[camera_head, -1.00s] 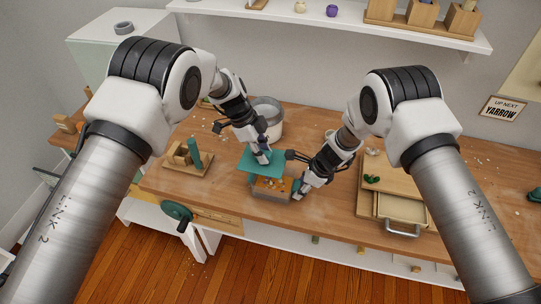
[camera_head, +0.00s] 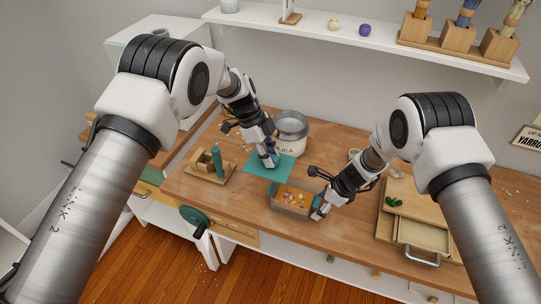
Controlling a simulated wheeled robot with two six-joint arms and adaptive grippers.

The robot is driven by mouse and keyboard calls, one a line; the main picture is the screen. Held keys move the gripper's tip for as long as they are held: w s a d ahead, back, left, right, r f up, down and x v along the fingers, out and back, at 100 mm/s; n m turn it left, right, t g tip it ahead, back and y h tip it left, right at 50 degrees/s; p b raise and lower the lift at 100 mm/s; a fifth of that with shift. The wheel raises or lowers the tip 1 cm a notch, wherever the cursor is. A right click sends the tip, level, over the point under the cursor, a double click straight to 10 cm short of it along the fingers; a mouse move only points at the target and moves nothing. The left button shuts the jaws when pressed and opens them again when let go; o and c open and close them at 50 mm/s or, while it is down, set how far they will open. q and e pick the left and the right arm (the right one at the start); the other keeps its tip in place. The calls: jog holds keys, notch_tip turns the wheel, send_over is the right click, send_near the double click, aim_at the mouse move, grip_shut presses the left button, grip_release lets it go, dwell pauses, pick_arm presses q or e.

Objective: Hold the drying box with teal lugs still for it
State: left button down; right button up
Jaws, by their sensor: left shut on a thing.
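The drying box (camera_head: 293,209) stands on the bench, its top uncovered and orange and pale bits showing inside. It has teal lugs at its ends. My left gripper (camera_head: 269,163) is shut on a flat teal lid (camera_head: 262,171), held behind and left of the box. Whether the lid touches the bench is unclear. My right gripper (camera_head: 317,210) is at the box's right end, by the teal lug there. Its fingertips are too small and hidden to tell whether they close on the lug.
A silver-and-white pot (camera_head: 292,128) stands behind the lid. A wooden stand with a teal piece (camera_head: 217,162) is to the left. A wooden board and tray (camera_head: 422,237) lie to the right. A green-wheeled vise (camera_head: 194,216) is on the bench's front edge.

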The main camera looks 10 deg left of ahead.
jog(key=v, duration=1.2)
